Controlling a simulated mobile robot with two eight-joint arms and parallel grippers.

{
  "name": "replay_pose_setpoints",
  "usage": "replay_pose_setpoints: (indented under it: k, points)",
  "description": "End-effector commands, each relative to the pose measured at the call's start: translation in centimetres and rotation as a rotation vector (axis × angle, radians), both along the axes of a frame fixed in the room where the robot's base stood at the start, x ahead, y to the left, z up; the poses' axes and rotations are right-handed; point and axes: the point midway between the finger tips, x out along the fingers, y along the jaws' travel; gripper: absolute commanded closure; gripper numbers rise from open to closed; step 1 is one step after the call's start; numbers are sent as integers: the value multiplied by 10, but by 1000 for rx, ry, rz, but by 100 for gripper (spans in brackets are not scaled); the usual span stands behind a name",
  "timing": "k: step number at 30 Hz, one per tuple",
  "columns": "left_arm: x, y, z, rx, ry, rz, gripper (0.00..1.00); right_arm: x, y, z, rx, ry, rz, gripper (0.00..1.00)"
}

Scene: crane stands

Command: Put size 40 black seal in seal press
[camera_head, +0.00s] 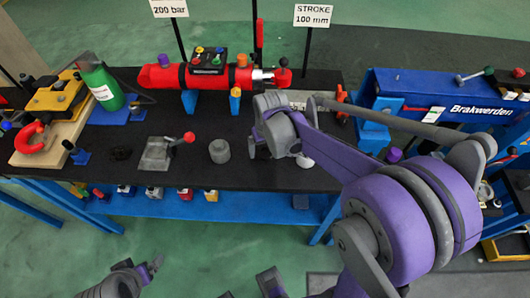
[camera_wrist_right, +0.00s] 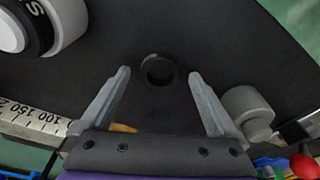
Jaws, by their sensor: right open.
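A small black ring (camera_wrist_right: 157,71), looking like a seal, lies on the black bench top in the right wrist view. No size mark can be read on it. My right gripper (camera_wrist_right: 159,74) is open and empty, its two fingers on either side of the ring in the picture; contact cannot be judged. In the head view my right gripper (camera_head: 258,150) is over the bench, right of a grey cylinder (camera_head: 219,151). A dark ring (camera_head: 120,154) lies further left. A grey plate with a red-knobbed lever (camera_head: 157,154) may be the press. My left gripper (camera_head: 152,268) is low at the bottom left, away from the bench.
The grey cylinder also shows in the right wrist view (camera_wrist_right: 248,108), close beside one finger. A white-and-black cylinder (camera_wrist_right: 42,24) and a ruler (camera_wrist_right: 32,118) are on the left there. A red hydraulic cylinder (camera_head: 215,77) and a green bottle (camera_head: 103,86) stand at the back.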

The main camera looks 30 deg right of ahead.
Motion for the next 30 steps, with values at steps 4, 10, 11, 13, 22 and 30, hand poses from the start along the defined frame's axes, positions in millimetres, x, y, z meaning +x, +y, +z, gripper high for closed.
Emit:
replay_pose_setpoints:
  k: [4, 10, 11, 13, 22, 30]
  points:
    - [0, 0, -1, 0, 0, 0, 11, 1, 0, -6, 0, 0, 0, 5]
    - [0, 0, -1, 0, 0, 0, 11, 1, 0, -5, 0, 0, 0, 14]
    - [0, 0, -1, 0, 0, 0, 11, 1, 0, -5, 0, 0, 0, 19]
    - [0, 0, -1, 0, 0, 0, 11, 1, 0, -5, 0, 0, 0, 32]
    - [0, 0, -1, 0, 0, 0, 11, 1, 0, -5, 0, 0, 0, 86]
    - [0, 0, 0, 0, 0, 0, 11, 1, 0, -4, 0, 0, 0, 94]
